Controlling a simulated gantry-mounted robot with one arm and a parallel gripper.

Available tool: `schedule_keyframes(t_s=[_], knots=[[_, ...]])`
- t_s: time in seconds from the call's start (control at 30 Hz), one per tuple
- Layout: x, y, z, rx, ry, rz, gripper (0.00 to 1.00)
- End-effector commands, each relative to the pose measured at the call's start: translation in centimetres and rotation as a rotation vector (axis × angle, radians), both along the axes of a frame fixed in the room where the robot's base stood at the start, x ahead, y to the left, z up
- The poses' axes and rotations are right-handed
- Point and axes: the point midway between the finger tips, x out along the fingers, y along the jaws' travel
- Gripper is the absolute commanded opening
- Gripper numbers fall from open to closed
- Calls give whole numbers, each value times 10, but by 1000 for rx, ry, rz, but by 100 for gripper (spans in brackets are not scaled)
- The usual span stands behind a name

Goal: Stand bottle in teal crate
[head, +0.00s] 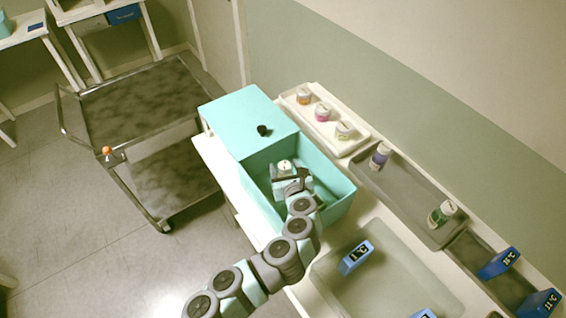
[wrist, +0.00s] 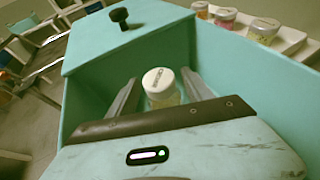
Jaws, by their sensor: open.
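The teal crate (head: 336,200) stands on the white table, open at the front with a teal lid or covered part behind it. A bottle with a white cap (head: 285,167) is inside the crate; in the wrist view the bottle (wrist: 160,84) looks upright, with a pale yellowish body. My gripper (head: 286,176) is down inside the crate. In the wrist view its two fingers (wrist: 158,92) stand apart on either side of the bottle, with gaps visible near the cap. The bottle's base is hidden by my gripper.
A white tray (head: 357,139) with several capped jars stands behind the crate. A grey tray (head: 408,193) at right holds a purple-labelled bottle (head: 380,156) and a green one (head: 442,214). Blue-framed displays (head: 355,257) stand at the front right. A black knob (head: 262,130) tops the teal cover.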

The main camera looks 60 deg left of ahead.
Motion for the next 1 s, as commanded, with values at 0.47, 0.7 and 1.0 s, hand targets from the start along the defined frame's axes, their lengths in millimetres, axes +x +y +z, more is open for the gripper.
schedule_keyframes(t_s=[0.47, 0.7, 1.0], knots=[[-15, -67, 30, 1, -1, -3, 59], [-18, -78, 34, 1, -2, 1, 59], [-18, -78, 34, 0, -4, -1, 59]])
